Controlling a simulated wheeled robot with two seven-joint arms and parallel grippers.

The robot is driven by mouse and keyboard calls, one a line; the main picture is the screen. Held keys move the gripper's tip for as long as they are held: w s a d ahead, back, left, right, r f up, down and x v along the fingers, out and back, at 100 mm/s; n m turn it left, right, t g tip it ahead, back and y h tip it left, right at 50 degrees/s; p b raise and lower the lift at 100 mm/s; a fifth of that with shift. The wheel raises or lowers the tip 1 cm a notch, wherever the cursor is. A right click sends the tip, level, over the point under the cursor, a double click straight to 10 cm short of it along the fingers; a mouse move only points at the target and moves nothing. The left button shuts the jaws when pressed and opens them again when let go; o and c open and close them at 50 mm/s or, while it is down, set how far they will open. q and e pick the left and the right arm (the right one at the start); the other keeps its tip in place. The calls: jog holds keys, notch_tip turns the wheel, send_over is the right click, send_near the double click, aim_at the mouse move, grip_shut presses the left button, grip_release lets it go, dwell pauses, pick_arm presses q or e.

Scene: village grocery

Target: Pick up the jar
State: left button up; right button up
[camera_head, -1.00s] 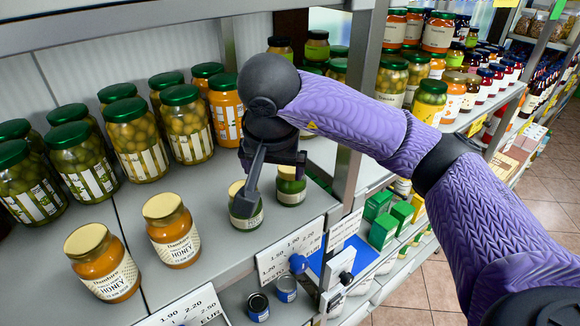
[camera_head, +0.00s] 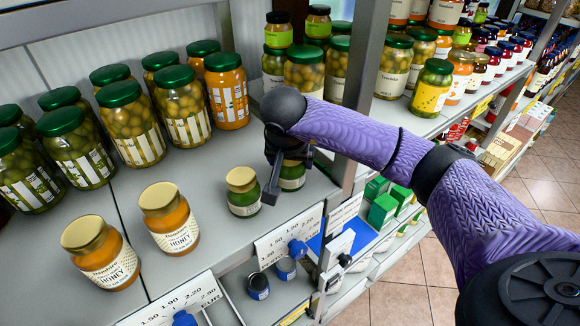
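Several jars stand on the shelf, so the task's words alone do not single one out. My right gripper (camera_head: 288,176) points down at a small green jar (camera_head: 293,184) near the shelf's right end. One dark finger shows on that jar's left side; the other is mostly hidden. The fingers look spread, with the jar between them, still standing on the shelf. Contact cannot be seen. A second small jar (camera_head: 243,194) with a gold lid stands just left of the gripper. My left gripper is not in view.
Two honey jars (camera_head: 169,219) (camera_head: 101,254) stand at the front left. Taller green-lidded jars (camera_head: 130,124) fill the back. A grey upright post (camera_head: 358,80) is close behind my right arm. Price labels (camera_head: 288,237) line the shelf's front edge.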

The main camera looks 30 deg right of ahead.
grip_shut()
notch_tip(320, 180, up, 9)
jog(key=shift+w+f+b, duration=0.1)
jog(key=shift+f+b, duration=0.05)
jog(key=shift+b, duration=0.65)
jog(key=f, duration=0.8)
jog(key=shift+s+a, duration=0.1)
jog(key=shift+s, duration=0.1)
jog(key=shift+m+p, duration=0.35)
jog(key=shift+m, duration=0.05)
jog(key=shift+f+b, duration=0.25)
jog(key=shift+b, duration=0.05)
